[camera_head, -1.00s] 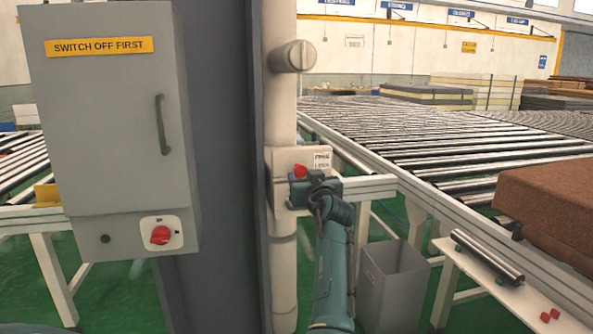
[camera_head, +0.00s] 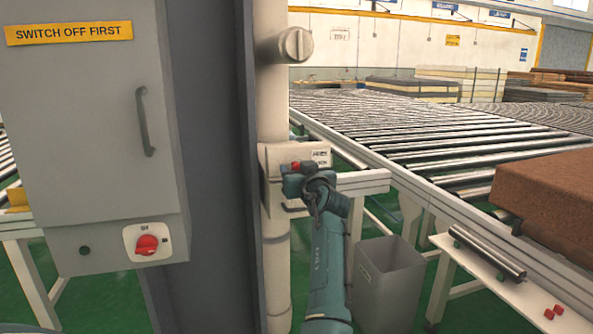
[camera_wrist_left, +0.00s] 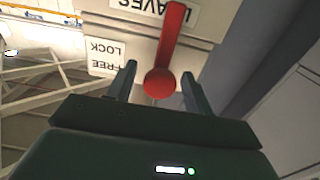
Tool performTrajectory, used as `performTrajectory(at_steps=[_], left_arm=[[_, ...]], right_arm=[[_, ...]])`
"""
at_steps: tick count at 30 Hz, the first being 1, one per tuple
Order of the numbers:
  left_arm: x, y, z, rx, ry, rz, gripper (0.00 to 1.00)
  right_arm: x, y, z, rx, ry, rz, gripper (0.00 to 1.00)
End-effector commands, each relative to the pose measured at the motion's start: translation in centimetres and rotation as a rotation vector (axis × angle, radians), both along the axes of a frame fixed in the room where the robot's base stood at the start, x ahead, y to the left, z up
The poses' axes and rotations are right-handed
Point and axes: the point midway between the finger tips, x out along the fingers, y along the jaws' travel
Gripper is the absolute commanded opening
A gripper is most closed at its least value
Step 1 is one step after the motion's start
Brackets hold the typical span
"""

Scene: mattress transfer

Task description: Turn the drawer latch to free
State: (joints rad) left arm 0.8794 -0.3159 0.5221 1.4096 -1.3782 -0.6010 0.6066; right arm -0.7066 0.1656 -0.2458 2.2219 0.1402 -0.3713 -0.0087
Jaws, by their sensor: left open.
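The red drawer latch (camera_wrist_left: 172,48) is a lever with a rounded near end in the left wrist view. It sits on a pale plate with "FREE" and "LOCK" labels (camera_wrist_left: 105,58), which read upside down there. My left gripper (camera_wrist_left: 159,70) is open, with one finger on either side of the lever's rounded end. Visible gaps separate the fingers from the lever; contact cannot be told. In the head view my left gripper (camera_head: 292,180) is at the pale drawer front (camera_head: 270,158) on the post and covers much of the red latch (camera_head: 297,165). My right gripper is not in view.
A grey cabinet (camera_head: 90,150) with a red rotary switch (camera_head: 147,245) stands at the left, beside a dark column (camera_head: 210,150). A round grey knob (camera_head: 296,45) is above the drawer. A grey bin (camera_head: 385,280) and roller conveyor (camera_head: 430,145) are to the right.

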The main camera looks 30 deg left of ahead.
Motion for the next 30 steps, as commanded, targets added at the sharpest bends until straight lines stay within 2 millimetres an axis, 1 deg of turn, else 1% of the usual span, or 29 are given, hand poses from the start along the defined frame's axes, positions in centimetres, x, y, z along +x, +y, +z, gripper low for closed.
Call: performTrajectory(at_steps=[6, 25, 30], left_arm=[[0.02, -0.03, 0.01, 0.0, 0.0, 0.0, 0.51], [0.02, -0.01, -0.01, 0.0, 0.0, -0.001, 0.0], [0.01, 0.0, 0.0, 0.0, 0.0, -0.001, 0.0]], right_arm=[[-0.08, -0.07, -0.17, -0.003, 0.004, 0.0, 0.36], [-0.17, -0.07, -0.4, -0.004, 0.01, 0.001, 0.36], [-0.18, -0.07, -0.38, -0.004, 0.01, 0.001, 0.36]])
